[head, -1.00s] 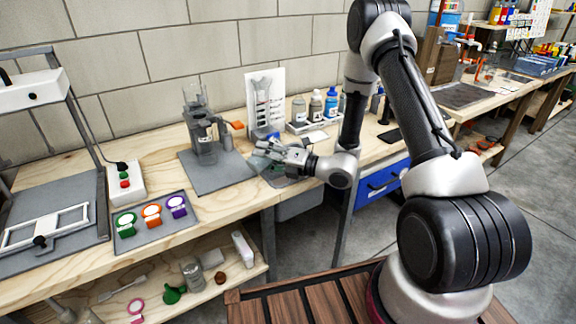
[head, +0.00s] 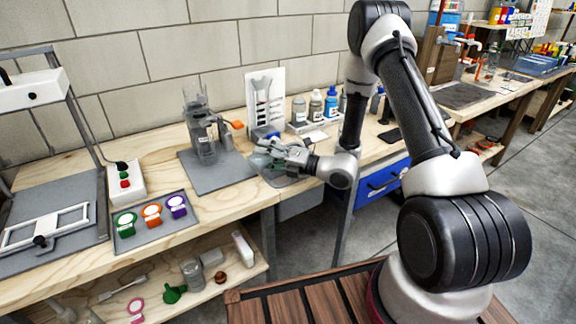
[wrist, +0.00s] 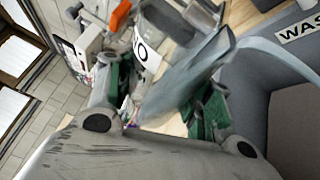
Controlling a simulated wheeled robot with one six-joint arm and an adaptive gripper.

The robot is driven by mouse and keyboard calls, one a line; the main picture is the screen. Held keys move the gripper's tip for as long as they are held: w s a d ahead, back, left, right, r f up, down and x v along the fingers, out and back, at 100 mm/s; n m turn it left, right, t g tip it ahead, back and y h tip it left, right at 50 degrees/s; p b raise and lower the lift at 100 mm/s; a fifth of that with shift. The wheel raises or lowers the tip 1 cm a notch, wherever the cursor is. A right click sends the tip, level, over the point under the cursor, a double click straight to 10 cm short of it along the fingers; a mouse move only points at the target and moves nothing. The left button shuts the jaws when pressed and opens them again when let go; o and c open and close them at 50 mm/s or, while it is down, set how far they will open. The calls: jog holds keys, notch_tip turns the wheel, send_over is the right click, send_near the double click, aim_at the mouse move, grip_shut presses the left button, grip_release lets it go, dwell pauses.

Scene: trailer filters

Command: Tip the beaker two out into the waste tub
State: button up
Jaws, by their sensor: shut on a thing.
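My gripper (head: 272,150) is shut on a clear beaker (wrist: 182,82), which sits between the green-padded fingers (wrist: 165,92) in the wrist view. A white label with a black "O" at the end of its word shows on the beaker. The beaker looks tilted; its contents cannot be made out. The grey waste tub (wrist: 288,115) fills the right of the wrist view, its sign partly cut to "WAS". The beaker's mouth appears close to the tub's rim. In the head view the tub (head: 302,204) hangs at the bench's front edge, below and right of my gripper.
A filter stand with a clear cylinder (head: 203,130) stands on a grey mat left of my gripper. A rack of bottles (head: 316,108) and a white board (head: 265,97) stand behind. Coloured discs (head: 152,214) and a switch box (head: 126,183) lie further left.

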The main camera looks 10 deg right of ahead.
jog(key=shift+w+d+f+m+p, duration=0.2)
jog(key=shift+w+d+m+p, duration=0.15)
jog(key=shift+d+m, duration=0.25)
dwell(0.9)
jog(key=shift+w+d+f+m+t+y, duration=0.15)
jog(key=shift+f+m+t+y, duration=0.15)
jog(key=shift+m+t, duration=0.35)
dwell(1.1)
jog(key=shift+w+d+r+m+t+y+p, duration=0.2)
jog(key=shift+r+m, duration=0.3)
jog(key=shift+m, duration=0.5)
jog(key=shift+w+d+r+m+t+y+p, duration=0.1)
jog(key=shift+d+r+m+t, duration=0.25)
jog(key=shift+m, duration=0.6)
dwell(0.7)
jog(key=shift+w+d+r+m+t, duration=0.15)
jog(key=shift+d+r+m+t, duration=0.2)
jog(key=shift+m, duration=0.45)
jog(key=shift+w+d+r+m+t, duration=0.1)
jog(key=shift+r+m+t, duration=0.3)
jog(key=shift+m, duration=0.4)
dwell(0.5)
